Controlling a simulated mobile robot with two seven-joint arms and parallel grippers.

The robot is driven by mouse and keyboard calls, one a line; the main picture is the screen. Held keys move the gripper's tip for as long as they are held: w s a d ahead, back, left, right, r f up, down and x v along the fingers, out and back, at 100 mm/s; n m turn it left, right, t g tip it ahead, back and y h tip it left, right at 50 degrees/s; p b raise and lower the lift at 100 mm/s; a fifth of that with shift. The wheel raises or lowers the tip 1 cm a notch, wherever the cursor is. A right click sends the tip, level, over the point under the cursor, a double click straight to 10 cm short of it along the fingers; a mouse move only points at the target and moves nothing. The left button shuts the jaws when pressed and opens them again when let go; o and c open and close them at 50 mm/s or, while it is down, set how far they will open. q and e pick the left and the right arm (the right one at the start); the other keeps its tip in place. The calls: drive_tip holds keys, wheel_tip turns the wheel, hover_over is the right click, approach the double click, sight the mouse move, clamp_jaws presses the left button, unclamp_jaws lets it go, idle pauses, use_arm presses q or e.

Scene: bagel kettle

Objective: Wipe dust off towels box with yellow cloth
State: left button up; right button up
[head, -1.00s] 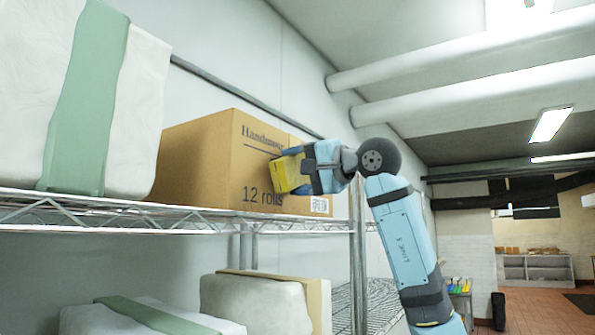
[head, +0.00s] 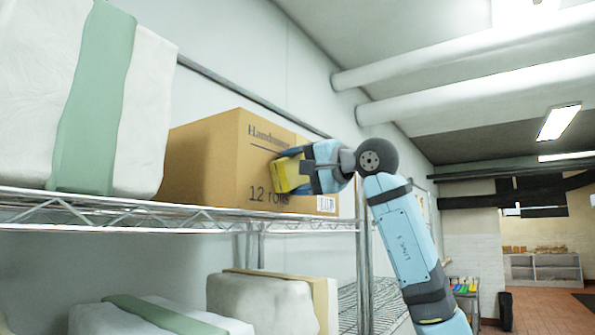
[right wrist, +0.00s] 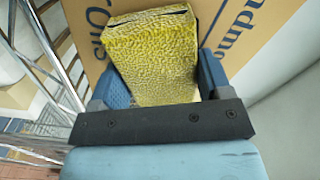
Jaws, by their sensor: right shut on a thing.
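The towels box (head: 205,160) is a brown cardboard carton on the upper wire shelf, printed "12 rolls" on its front face. It also fills the upper part of the right wrist view (right wrist: 255,30). My right gripper (head: 292,172) is shut on the yellow cloth (head: 281,177), a folded, textured block. In the right wrist view the cloth (right wrist: 152,55) sits between the two blue fingers, in front of the printed face. The cloth appears at or very close to that face; I cannot tell whether it touches. My left gripper is not in view.
The wire shelf (head: 190,217) has a metal edge below the box. A large white package with a green band (head: 92,110) stands left of the box. More wrapped packages (head: 262,300) lie on the lower shelf. Open room lies to the right.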

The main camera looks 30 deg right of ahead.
drive_tip(key=shift+w+d, duration=0.25)
drive_tip(key=shift+d, duration=0.35)
drive_tip(key=shift+w+d, duration=0.2)
drive_tip(key=shift+d, duration=0.45)
drive_tip(key=shift+w+d, duration=0.25)
drive_tip(key=shift+d, duration=0.35)
drive_tip(key=shift+w+d, duration=0.4)
drive_tip(key=shift+d, duration=0.4)
drive_tip(key=shift+w+d, duration=0.35)
drive_tip(key=shift+d, duration=0.4)
drive_tip(key=shift+w+d, duration=0.4)
drive_tip(key=shift+d, duration=0.4)
drive_tip(key=shift+w+d, duration=0.3)
drive_tip(key=shift+d, duration=0.35)
drive_tip(key=shift+w+d, duration=0.3)
drive_tip(key=shift+d, duration=0.3)
drive_tip(key=shift+s+a, duration=0.8)
drive_tip(key=shift+a, duration=1.05)
drive_tip(key=shift+s+a, duration=0.85)
drive_tip(key=shift+a, duration=1.05)
drive_tip(key=shift+s+a, duration=0.8)
drive_tip(key=shift+a, duration=1.05)
drive_tip(key=shift+s, duration=0.1)
drive_tip(key=shift+b+v, duration=0.75)
drive_tip(key=shift+v, duration=2.1)
drive_tip(key=shift+d, duration=0.1)
